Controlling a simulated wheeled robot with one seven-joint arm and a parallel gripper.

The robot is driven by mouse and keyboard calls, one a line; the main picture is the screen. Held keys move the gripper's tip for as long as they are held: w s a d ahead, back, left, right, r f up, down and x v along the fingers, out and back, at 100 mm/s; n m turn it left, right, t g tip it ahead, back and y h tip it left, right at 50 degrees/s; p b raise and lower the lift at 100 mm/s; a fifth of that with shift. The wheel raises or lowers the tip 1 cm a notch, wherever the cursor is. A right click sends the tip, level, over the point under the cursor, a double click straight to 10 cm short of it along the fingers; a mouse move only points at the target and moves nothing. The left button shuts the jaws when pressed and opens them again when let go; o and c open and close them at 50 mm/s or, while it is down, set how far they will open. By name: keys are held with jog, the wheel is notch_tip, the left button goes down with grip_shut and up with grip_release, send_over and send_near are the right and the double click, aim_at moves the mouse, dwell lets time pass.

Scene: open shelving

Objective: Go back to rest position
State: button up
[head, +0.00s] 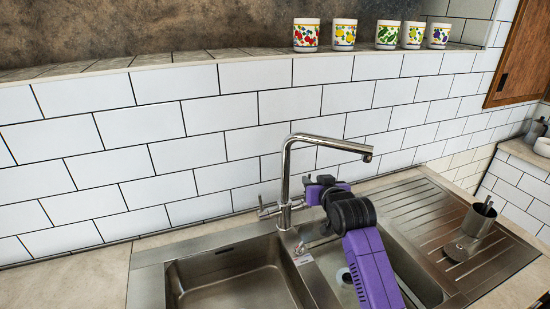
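My purple and black arm reaches up from the bottom of the head view, over the right sink basin (345,275). Its far end, with my gripper (318,188), is just right of the chrome faucet (284,183), close to the faucet's base and side lever. The fingers are small and partly hidden by the wrist, so their opening is unclear. I see nothing clearly held. I cannot tell whether the gripper touches the faucet.
The left basin (235,280) looks empty. A metal cup (479,219) stands on the ribbed drainboard (425,205) at right. Several patterned cups, including one at left (306,35), line the ledge above the white tile wall (190,120). Left counter (70,280) is clear.

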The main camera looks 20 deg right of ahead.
notch_tip(320, 180, up, 6)
jog(key=s+t, duration=0.3)
jog(key=s+a+f+n, duration=0.1)
jog(key=s+a+f, duration=0.2)
jog(key=s, duration=1.4)
jog(key=s+a+f+n+g+y, duration=0.1)
jog(key=s+a+f, duration=0.3)
jog(key=s, duration=1.4)
jog(key=s+a+f+g+y, duration=0.1)
jog(key=s+a+f, duration=0.2)
jog(key=s+a, duration=0.5)
jog(key=s, duration=1)
jog(key=shift+a+f+n, duration=0.25)
jog(key=shift+f+n, duration=0.1)
jog(key=shift+n, duration=0.05)
jog(key=shift+d, duration=0.15)
